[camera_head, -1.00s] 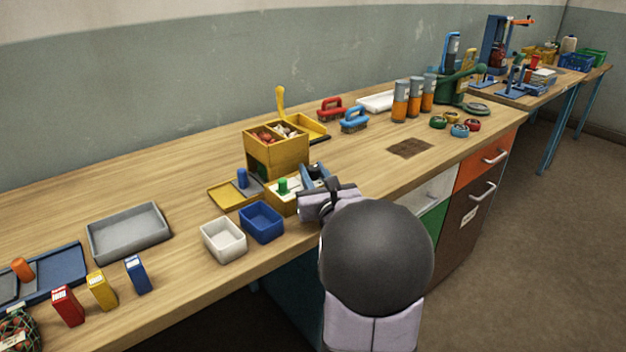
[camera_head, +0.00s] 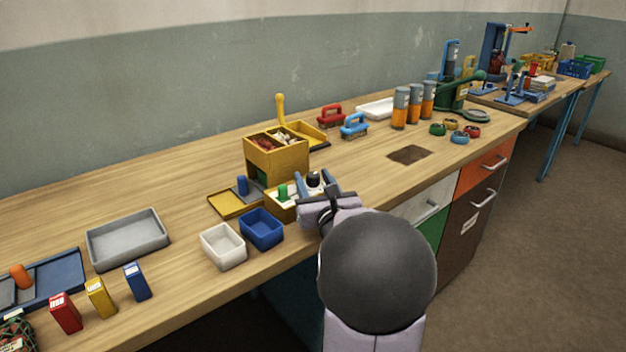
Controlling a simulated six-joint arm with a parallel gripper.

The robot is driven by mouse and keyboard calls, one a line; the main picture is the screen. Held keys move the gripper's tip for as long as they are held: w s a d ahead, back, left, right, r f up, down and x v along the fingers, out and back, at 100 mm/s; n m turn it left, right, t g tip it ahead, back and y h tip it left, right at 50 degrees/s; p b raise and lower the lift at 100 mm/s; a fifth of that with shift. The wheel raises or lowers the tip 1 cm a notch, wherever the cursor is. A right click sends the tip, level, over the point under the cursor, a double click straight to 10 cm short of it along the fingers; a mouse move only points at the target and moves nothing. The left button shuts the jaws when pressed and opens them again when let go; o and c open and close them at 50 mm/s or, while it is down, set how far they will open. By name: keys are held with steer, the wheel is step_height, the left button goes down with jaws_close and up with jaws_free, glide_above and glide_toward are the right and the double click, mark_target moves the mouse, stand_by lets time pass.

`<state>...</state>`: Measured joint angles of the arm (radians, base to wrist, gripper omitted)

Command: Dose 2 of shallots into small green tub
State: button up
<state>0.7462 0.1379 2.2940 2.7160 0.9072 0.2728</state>
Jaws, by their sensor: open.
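A yellow two-part bin (camera_head: 277,158) stands at mid-bench with reddish-brown pieces (camera_head: 264,142) in its left part and pale pieces (camera_head: 287,138) in its right; I cannot tell which are shallots. At its foot is a low yellow unit with a green knob (camera_head: 283,191) and a black knob (camera_head: 314,178). My gripper (camera_head: 313,183) is open, its fingers on either side of the black knob; contact cannot be told. My wrist and arm hide the unit's near right side. I cannot make out a small green tub.
A white tub (camera_head: 223,246) and a blue tub (camera_head: 262,228) stand at the front edge, left of my gripper. A yellow tray (camera_head: 234,204) with a blue knob lies behind them. A grey tray (camera_head: 127,238) is at left.

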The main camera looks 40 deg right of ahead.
mark_target(315, 182)
steer(key=shift+b+v, duration=0.3)
steer(key=shift+v, duration=3.1)
